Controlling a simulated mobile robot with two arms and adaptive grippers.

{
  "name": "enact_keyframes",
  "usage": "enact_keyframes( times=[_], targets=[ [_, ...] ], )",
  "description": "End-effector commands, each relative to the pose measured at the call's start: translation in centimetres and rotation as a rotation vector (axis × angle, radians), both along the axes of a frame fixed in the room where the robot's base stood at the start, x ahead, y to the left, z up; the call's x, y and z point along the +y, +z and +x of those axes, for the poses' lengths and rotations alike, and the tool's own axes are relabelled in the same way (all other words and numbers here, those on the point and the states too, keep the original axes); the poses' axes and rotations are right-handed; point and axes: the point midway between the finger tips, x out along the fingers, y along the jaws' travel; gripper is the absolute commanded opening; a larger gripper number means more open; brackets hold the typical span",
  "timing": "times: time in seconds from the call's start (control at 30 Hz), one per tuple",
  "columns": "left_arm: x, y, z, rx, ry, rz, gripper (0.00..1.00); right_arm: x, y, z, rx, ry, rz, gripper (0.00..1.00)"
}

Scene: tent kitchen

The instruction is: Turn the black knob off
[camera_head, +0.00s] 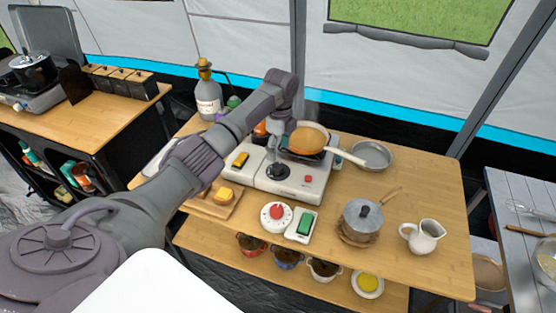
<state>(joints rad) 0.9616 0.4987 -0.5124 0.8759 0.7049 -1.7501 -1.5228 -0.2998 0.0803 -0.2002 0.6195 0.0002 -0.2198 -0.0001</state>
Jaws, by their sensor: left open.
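The black knob (278,171) sits on the front panel of a white stove (300,190) on the middle wooden table. My left arm reaches in from the left and bends down over the stove. My left gripper (276,152) is open and points down just above and behind the black knob. It partly hides the area behind the knob, and I cannot tell whether a finger touches it. The knob's marking is too small to read. My right gripper is not in view.
An orange pan (309,139) stands on the stove, with its handle pointing right. A yellow piece (240,159) and a red button (308,179) flank the knob.

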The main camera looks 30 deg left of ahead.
Motion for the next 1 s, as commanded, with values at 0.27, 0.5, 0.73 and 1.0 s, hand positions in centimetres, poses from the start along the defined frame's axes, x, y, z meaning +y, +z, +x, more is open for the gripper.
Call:
enact_keyframes(
  times=[0.27, 0.5, 0.73, 1.0],
  targets=[
    [0.0, 4.7, 0.3, -0.002, 0.000, 0.000, 0.67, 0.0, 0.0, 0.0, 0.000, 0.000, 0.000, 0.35],
    [0.0, 5.7, 0.3, 0.000, 0.000, 0.000, 0.67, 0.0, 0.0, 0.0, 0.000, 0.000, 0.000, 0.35],
    [0.0, 5.7, 0.3, 0.000, 0.000, 0.000, 0.67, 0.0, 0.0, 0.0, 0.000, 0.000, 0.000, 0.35],
    [0.0, 5.6, 0.3, 0.001, 0.000, 0.000, 0.67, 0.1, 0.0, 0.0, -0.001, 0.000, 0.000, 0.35]
  ],
)
